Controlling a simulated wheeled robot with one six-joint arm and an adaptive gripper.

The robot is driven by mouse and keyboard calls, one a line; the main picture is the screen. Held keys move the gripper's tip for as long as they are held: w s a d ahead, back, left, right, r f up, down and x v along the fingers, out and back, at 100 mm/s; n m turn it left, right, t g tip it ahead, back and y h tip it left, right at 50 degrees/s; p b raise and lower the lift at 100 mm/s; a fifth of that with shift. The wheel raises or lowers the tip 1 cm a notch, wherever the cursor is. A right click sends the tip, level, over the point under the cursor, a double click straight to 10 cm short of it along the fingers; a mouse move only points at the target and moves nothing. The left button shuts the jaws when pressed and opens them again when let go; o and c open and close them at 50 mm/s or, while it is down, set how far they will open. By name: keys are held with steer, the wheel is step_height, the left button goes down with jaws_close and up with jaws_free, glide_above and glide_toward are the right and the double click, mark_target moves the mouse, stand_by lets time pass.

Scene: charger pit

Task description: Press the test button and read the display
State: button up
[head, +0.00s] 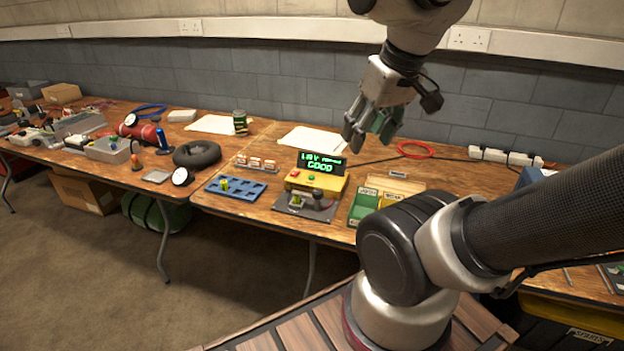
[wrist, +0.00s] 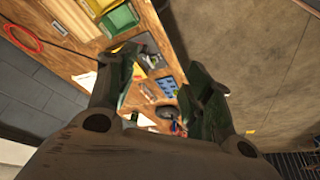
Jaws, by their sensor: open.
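The tester is a yellow box (head: 330,184) on a dark base at the front of the table. Its black display (head: 322,163) shows green text: a voltage on top, with small digits I cannot read surely, and "GOOD" below. A small green button (head: 311,178) shows on the box's top. A small yellow-green cell (head: 295,200) sits at the front of the base. My gripper (head: 368,140) is open and empty, above and to the right of the tester, apart from it. In the wrist view its fingers (wrist: 163,75) are spread and partly cover the tester.
A blue tray (head: 248,190) holding a cell lies left of the tester. Green (head: 363,207) and yellow (head: 390,200) bins stand close on its right. A black ring (head: 197,154) lies farther left, a red cable (head: 415,150) behind right. White paper (head: 312,139) lies behind the display.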

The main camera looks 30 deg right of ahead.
jaws_close()
stand_by(0.3)
stand_by(1.2)
